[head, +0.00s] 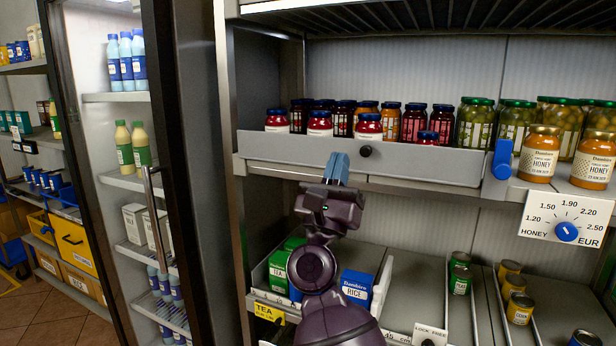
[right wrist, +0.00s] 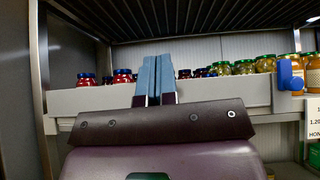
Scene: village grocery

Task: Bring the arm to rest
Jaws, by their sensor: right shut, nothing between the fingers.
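My right arm, dark purple, rises from the bottom of the head view in front of the shelves. My right gripper (head: 337,168) has blue fingers that are together, with nothing between them. It is in front of the grey front board (head: 270,148) of the jar shelf. The right wrist view also shows the closed blue fingers (right wrist: 154,80) pointing up at that board. I cannot tell whether the fingertips touch it. My left gripper is not in view.
A blue knob (head: 502,159) and a price dial (head: 567,232) are at right. A fridge (head: 130,180) stands left.

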